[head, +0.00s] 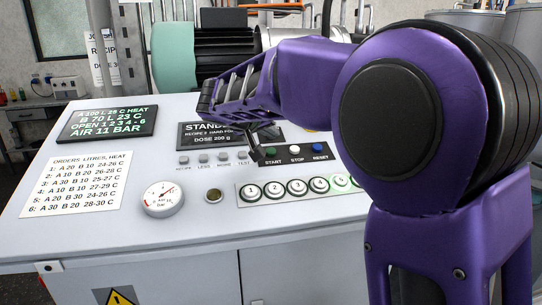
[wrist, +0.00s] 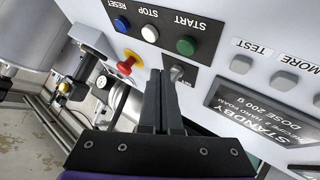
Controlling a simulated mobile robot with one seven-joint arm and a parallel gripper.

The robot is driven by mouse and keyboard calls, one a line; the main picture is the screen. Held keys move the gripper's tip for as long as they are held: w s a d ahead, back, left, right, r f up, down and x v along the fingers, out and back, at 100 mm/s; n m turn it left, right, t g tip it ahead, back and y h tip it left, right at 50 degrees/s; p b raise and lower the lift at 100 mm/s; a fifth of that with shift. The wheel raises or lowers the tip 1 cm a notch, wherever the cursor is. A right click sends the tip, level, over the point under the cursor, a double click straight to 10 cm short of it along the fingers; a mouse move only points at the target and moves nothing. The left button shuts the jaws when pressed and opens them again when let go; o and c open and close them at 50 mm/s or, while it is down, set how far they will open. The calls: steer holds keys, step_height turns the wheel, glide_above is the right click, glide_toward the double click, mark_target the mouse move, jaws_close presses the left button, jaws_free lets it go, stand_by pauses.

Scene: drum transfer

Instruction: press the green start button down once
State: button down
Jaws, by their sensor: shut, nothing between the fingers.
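The green start button (wrist: 186,45) sits on a dark plate, beside the white stop button (wrist: 150,33) and the blue reset button (wrist: 121,24). In the head view the start button (head: 272,151) shows just right of my gripper (head: 258,157). My gripper (wrist: 160,72) is shut and empty, its dark fingers together. In the wrist view the fingertips end below the green button in the picture, with a visible gap. They overlap the plate's edge beside a small grey switch (wrist: 177,73). I cannot tell how far above the panel they are.
A red knob (wrist: 128,62) is close to the fingers. Grey keys (head: 204,158) sit left of the start button, under the standby display (head: 196,134). A row of numbered round buttons (head: 297,187), a pressure gauge (head: 162,199) and an order sheet (head: 73,182) share the panel.

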mark_target(275, 148)
steer(key=shift+w+f, duration=0.25)
steer(key=shift+f, duration=0.45)
steer(key=shift+w+f, duration=0.25)
steer(key=shift+f, duration=0.4)
stand_by(1.1)
steer(key=shift+w+a+f, duration=0.1)
steer(key=shift+f, duration=0.3)
steer(key=shift+w+f, duration=0.15)
steer(key=shift+f, duration=0.3)
stand_by(0.5)
stand_by(0.4)
steer(key=shift+s+r, duration=0.3)
steer(key=shift+r, duration=0.55)
steer(key=r, duration=0.1)
steer(key=s+r, duration=0.1)
steer(key=r, duration=0.1)
steer(key=r+p, duration=0.1)
steer(key=shift+s+d+r, duration=0.2)
steer(key=shift+s+r, duration=0.05)
steer(key=shift+r, duration=0.1)
